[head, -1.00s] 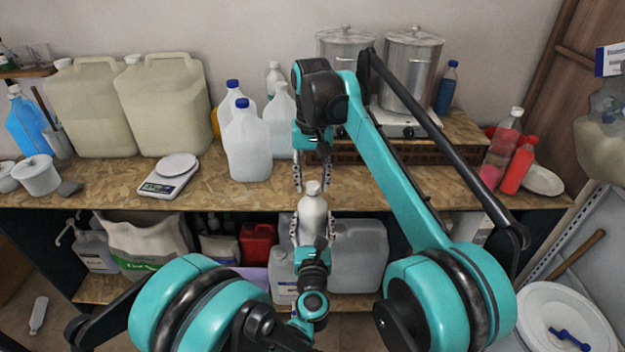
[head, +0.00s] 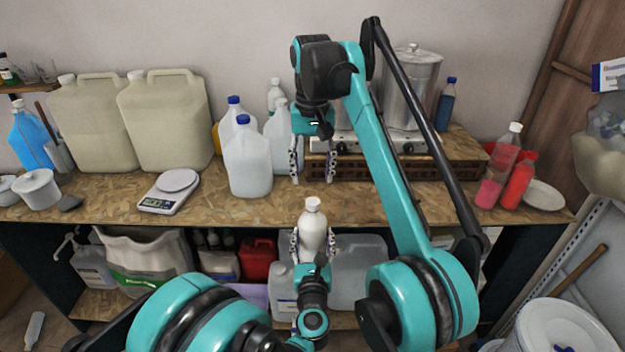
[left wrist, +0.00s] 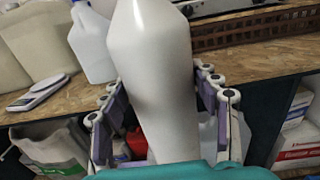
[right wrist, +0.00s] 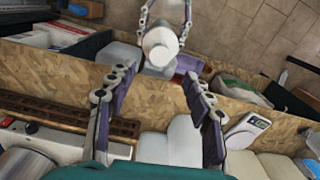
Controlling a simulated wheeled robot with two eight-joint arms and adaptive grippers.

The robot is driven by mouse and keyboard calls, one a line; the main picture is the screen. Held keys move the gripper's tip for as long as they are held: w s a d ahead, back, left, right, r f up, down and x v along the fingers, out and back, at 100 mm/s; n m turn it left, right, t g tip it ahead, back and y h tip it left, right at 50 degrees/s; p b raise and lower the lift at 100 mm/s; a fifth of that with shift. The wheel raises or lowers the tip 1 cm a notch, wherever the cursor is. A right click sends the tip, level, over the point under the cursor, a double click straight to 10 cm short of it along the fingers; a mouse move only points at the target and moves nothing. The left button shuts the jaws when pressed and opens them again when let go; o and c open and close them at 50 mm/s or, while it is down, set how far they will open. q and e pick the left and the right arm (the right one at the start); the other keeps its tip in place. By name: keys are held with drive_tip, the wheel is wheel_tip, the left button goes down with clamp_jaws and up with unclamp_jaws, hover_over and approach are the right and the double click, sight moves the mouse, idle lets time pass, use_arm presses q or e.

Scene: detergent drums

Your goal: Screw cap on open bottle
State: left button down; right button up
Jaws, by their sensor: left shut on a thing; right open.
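A white bottle (head: 313,230) is upright in front of the workbench, held by my left gripper (head: 312,242), whose fingers close on its two sides. A white cap (head: 312,204) sits on top of the bottle; how tight it is I cannot tell. The bottle body fills the middle of the left wrist view (left wrist: 155,75), its top cut off. My right gripper (head: 313,179) is open and empty above the cap, pointing down, with a clear gap between. The right wrist view shows the cap (right wrist: 160,45) from above, beyond the spread fingertips.
The wooden workbench (head: 110,205) carries a kitchen scale (head: 170,192), beige canisters (head: 165,120), blue-capped jugs (head: 247,160), a metal pot (head: 410,85) on a burner and a red bottle (head: 518,175). A grey canister (head: 360,265) stands on the shelf behind the held bottle.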

drive_tip(key=shift+r, duration=0.1)
idle(0.5)
drive_tip(key=shift+d, duration=0.25)
drive_tip(key=s+d+f+t, duration=0.4)
drive_tip(key=s+d+f, duration=0.1)
drive_tip(key=s+d, duration=0.55)
drive_tip(key=s+d+f+t, duration=0.1)
drive_tip(key=s+d+f, duration=0.2)
drive_tip(key=s+f, duration=0.3)
drive_tip(key=s+d+f+t, duration=0.2)
drive_tip(key=s+d+f, duration=0.2)
drive_tip(key=s+f, duration=0.3)
wheel_tip(320, 180, down, 5)
drive_tip(key=shift+s+r+m, duration=0.1)
drive_tip(key=shift+s+m, duration=0.2)
drive_tip(key=shift+m, duration=0.1)
